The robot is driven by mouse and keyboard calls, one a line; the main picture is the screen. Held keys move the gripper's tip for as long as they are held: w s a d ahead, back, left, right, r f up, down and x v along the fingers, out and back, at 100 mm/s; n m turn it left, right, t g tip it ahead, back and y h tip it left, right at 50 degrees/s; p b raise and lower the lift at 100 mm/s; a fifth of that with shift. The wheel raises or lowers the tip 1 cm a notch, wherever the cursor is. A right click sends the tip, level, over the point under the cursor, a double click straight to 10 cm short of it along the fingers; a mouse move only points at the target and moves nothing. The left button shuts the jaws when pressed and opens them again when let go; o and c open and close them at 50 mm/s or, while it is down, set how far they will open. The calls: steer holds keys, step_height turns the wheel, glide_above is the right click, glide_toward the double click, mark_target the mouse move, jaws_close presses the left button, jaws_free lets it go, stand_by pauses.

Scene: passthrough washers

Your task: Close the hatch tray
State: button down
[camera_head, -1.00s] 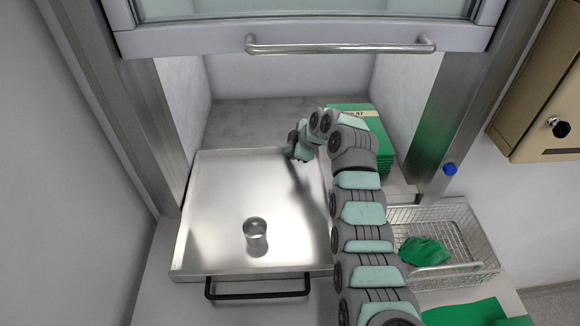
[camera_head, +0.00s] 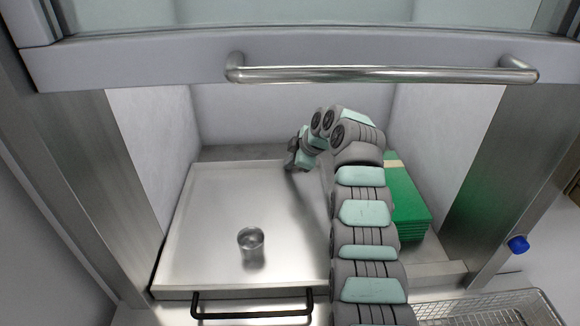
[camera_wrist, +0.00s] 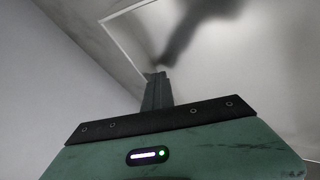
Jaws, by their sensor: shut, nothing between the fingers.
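The hatch tray (camera_head: 205,225) is a shallow steel tray with a black bar handle (camera_head: 252,314) at its front. It lies mostly within the hatch opening, with a narrow gap to the back wall. A small metal cup (camera_head: 251,243) stands upright on it towards the front. My gripper (camera_head: 293,163) is shut and empty at the tray's far edge, right of the middle. In the wrist view its dark fingers (camera_wrist: 156,82) end close by the tray's pale rim (camera_wrist: 126,45). I cannot tell whether they touch it.
A stack of green folded cloths (camera_head: 408,205) stands right of the tray, beside my arm. The raised hatch door's steel bar (camera_head: 380,75) crosses above. A wire basket (camera_head: 485,308) lies front right. Steel posts (camera_head: 128,190) flank the opening.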

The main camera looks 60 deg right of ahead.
steer(key=shift+f, duration=0.35)
